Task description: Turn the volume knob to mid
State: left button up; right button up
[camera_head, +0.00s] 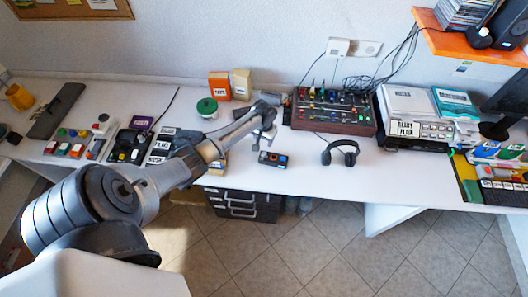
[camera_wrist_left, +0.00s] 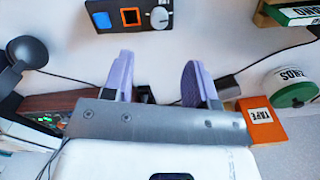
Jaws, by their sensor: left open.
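A small dark control box (camera_head: 273,159) lies near the front edge of the white desk. It also shows at the top of the left wrist view (camera_wrist_left: 143,20), with a blue button, an orange-framed square and a round light-grey knob (camera_wrist_left: 160,18). My left gripper (camera_head: 265,128) is just behind the box in the head view. In the left wrist view its two purple fingers (camera_wrist_left: 158,60) are apart with nothing between them. The knob appears beyond the fingertips, roughly in line with the gap, not touched. The knob's pointer setting is too small to read. My right gripper is not in view.
Headphones (camera_head: 340,152) lie to the right of the box, with a mixer (camera_head: 334,111) behind them. A green-lidded round container (camera_head: 207,107) and an orange tape box (camera_head: 219,86) stand behind left. Bare desk (camera_head: 305,167) lies between box and headphones.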

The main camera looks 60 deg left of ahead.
aim_at(264, 153)
pick_arm(q)
notch_tip(264, 153, down, 10)
jog(key=shift+d+f+b, duration=0.1)
jog(key=shift+f+b, duration=0.05)
jog(key=shift+b, duration=1.1)
jog(key=c, duration=0.9)
jog(key=shift+c, duration=0.2)
jog(key=shift+m, duration=0.3)
